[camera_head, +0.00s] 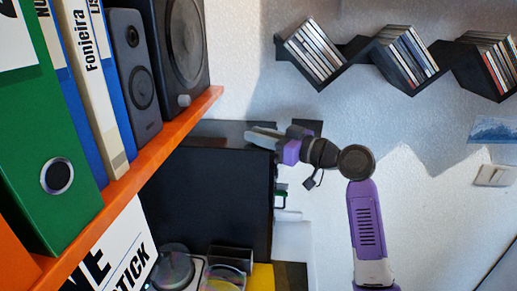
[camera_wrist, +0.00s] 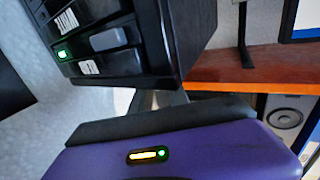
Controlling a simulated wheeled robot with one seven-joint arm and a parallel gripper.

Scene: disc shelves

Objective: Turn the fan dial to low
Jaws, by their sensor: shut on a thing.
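My gripper (camera_head: 258,135) is at the top of a large black cabinet (camera_head: 210,185) in the head view, its pale fingers pointing left. In the wrist view its purple body fills the bottom. The grey fingers (camera_wrist: 157,102) are mostly hidden behind its dark edge, close below a black device (camera_wrist: 185,40). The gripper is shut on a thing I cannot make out. The device has a green light, white labels and a grey button. A black unit on the orange shelf has a large round front and a small grey knob (camera_head: 184,100), apart from my gripper. I cannot tell which part is the fan dial.
The orange shelf (camera_head: 150,150) holds binders (camera_head: 45,130) and a small speaker (camera_head: 134,75) at left. Zigzag wall racks (camera_head: 405,65) with discs hang at upper right. Clear round containers (camera_head: 222,278) stand low by the cabinet. A light switch (camera_head: 492,175) is at right.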

